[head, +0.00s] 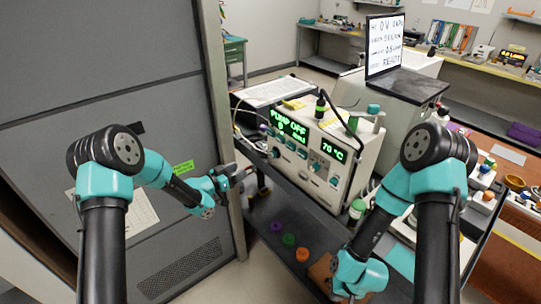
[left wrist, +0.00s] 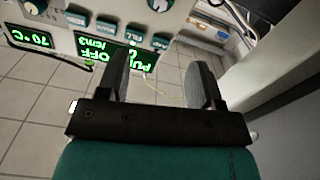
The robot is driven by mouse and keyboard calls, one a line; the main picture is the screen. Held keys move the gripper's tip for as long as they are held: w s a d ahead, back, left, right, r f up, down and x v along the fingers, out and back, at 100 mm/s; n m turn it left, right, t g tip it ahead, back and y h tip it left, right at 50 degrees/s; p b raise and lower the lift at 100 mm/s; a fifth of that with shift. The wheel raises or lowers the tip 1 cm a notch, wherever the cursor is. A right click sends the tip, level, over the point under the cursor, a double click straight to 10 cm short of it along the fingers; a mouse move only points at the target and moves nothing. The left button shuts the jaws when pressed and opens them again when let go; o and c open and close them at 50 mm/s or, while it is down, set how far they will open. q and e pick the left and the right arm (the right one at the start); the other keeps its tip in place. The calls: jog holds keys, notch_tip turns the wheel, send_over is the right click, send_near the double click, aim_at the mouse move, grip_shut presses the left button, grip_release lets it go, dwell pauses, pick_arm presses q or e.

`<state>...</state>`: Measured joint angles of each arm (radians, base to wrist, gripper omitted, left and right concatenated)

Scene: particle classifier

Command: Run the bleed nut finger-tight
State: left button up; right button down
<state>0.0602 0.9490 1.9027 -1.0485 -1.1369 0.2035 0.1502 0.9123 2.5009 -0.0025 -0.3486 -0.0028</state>
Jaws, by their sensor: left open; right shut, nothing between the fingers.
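The pump unit (head: 328,165) is a pale box with green displays reading PUMP OFF and 70 °C; its front panel (left wrist: 185,18) also shows inverted in the left wrist view. I cannot make out the bleed nut for certain in either view. My left gripper (head: 240,175) is open and empty, left of the pump's front panel. In the left wrist view its two dark fingers (left wrist: 159,68) stand apart with floor tiles and a thin pale tube behind them. My right arm reaches down to the bottom edge of the head view; its fingertips do not show.
Purple (head: 276,226), green (head: 288,239) and orange (head: 302,254) caps lie on the dark cart shelf (head: 265,248) before the pump. A green-capped bottle (head: 356,210) stands at the pump's right. A large grey cabinet (head: 100,70) borders my left arm.

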aim_at(270, 155)
pick_arm(q)
jog(key=x, duration=1.6)
jog(key=shift+w+d, duration=0.15)
jog(key=shift+d, duration=0.1)
jog(key=c, duration=0.9)
